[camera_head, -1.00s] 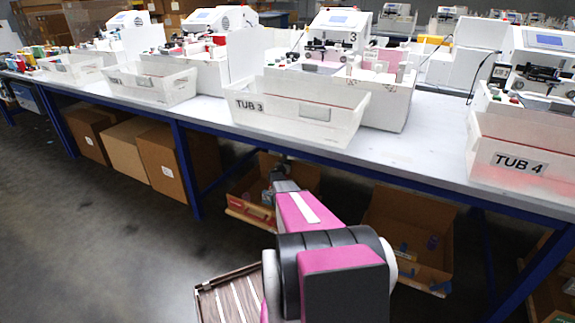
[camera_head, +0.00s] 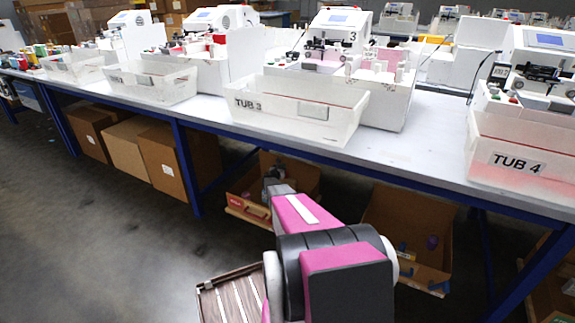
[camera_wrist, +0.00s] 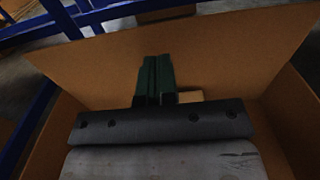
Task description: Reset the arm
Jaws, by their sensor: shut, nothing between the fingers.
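My arm, pink and black, reaches forward below the table in the head view. In the wrist view my gripper (camera_wrist: 155,80) shows as two dark green fingers lying together, shut and empty. It points at the inside of an open cardboard box, with a cardboard wall (camera_wrist: 230,60) ahead of it. In the head view the far end of my arm is in front of the open box (camera_head: 295,178) under the table; the fingertips are hard to make out there.
The white table (camera_head: 420,155) with blue legs stands above my gripper. It carries tub 3 (camera_head: 290,130), tub 4 (camera_head: 520,190) and several plotter machines. Another open box (camera_head: 410,215) is to the right under the table, closed boxes (camera_head: 165,165) to the left. The floor at left is clear.

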